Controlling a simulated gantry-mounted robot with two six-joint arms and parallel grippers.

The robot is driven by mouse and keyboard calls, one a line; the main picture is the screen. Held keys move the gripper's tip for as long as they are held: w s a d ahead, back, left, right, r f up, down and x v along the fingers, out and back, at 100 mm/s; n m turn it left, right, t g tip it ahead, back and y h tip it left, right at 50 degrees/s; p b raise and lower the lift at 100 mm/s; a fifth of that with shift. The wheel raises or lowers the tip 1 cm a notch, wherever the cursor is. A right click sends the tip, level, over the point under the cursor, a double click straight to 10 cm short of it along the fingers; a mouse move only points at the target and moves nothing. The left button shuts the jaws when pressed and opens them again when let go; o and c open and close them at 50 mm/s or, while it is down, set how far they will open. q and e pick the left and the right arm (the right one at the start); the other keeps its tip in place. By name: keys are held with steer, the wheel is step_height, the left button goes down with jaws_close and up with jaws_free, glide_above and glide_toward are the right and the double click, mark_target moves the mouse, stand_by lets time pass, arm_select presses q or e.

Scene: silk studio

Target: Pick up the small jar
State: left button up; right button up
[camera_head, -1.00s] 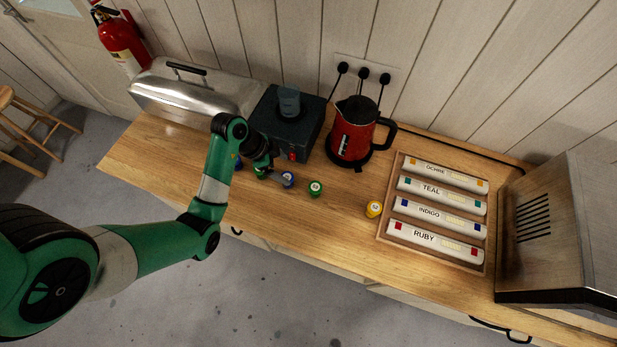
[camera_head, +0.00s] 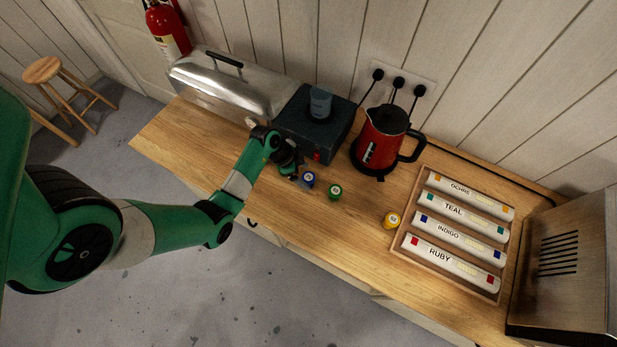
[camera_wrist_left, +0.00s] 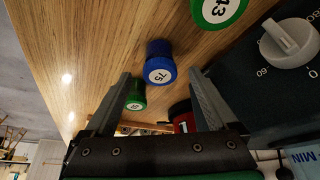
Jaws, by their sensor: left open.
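Several small lidded jars stand on the wooden counter. In the head view a blue jar (camera_head: 308,180) is just right of my left gripper (camera_head: 298,174), with a green jar (camera_head: 335,192) and a yellow jar (camera_head: 392,221) further right. In the left wrist view my left gripper (camera_wrist_left: 160,78) is open and empty. A blue jar with a white numbered label (camera_wrist_left: 160,66) shows between and beyond its fingertips. A green jar (camera_wrist_left: 136,97) is partly behind one finger; another green jar (camera_wrist_left: 217,10) is cut off at the top. My right gripper is not in view.
A dark heater box (camera_head: 300,137) with a blue-grey beaker (camera_head: 320,103) stands behind the gripper. A red kettle (camera_head: 378,142) is behind the jars. A wooden tray (camera_head: 404,239) of labelled rolls lies right, beside a metal box (camera_head: 565,255). The counter's front is clear.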

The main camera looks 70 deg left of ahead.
mark_target(308, 177)
arm_select(q)
steer(key=x, duration=0.3)
steer(key=shift+w+f, duration=0.15)
steer(key=shift+f, duration=0.1)
jaws_close()
